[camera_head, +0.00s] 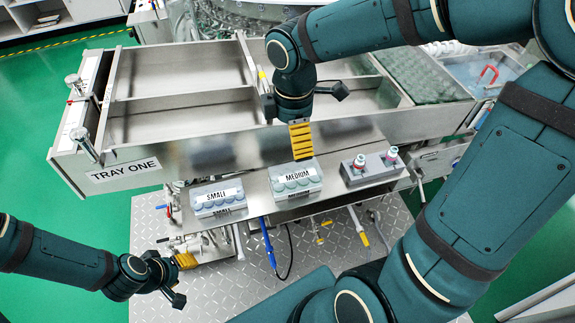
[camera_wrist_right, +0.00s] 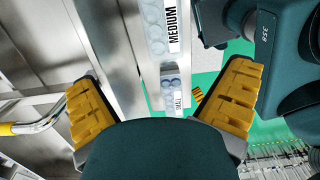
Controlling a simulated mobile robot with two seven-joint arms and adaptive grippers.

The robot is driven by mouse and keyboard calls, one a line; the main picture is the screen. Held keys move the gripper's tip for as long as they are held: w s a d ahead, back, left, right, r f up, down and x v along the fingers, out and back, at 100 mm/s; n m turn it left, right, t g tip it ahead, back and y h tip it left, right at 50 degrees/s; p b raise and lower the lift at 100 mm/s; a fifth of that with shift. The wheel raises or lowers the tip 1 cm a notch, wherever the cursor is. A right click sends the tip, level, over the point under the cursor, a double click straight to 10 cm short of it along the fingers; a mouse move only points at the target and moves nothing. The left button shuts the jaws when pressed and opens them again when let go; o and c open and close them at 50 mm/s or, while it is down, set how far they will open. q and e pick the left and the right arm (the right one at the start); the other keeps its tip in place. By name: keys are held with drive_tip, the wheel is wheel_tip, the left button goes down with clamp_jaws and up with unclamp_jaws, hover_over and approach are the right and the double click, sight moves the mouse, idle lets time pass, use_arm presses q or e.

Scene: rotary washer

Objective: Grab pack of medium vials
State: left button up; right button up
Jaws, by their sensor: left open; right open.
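The medium vial pack (camera_head: 295,180), a clear block of vials labelled MEDIUM, sits on the steel ledge in front of the trough. It also shows at the top of the right wrist view (camera_wrist_right: 153,28). My right gripper (camera_head: 301,141) hangs just behind and above it, fingers pointing down. In the right wrist view its yellow fingers (camera_wrist_right: 160,85) are spread wide with nothing between them gripped; whether they touch the pack cannot be told. My left gripper (camera_head: 186,261) is open and empty, low at the left, in front of the ledge.
The small vial pack (camera_head: 218,197) stands left of the medium one, with a gap. A grey holder with two capped bottles (camera_head: 372,167) stands to the right. The metal trough labelled TRAY ONE (camera_head: 150,165) rises behind the ledge. Pipes and hoses (camera_head: 270,243) lie below.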

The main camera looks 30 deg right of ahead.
sight(296, 171)
drive_tip(key=f, duration=0.2)
drive_tip(key=f+b, duration=0.1)
drive_tip(key=f, duration=0.5)
drive_tip(key=shift+s, duration=0.25)
drive_tip(key=shift+s+d+f, duration=0.1)
drive_tip(key=shift+f, duration=0.3)
drive_tip(key=f, duration=0.2)
drive_tip(key=f+b, duration=0.1)
drive_tip(key=f, duration=0.1)
drive_tip(key=shift+d+f, duration=0.2)
drive_tip(key=shift+f, duration=0.1)
drive_tip(key=c, duration=1.4)
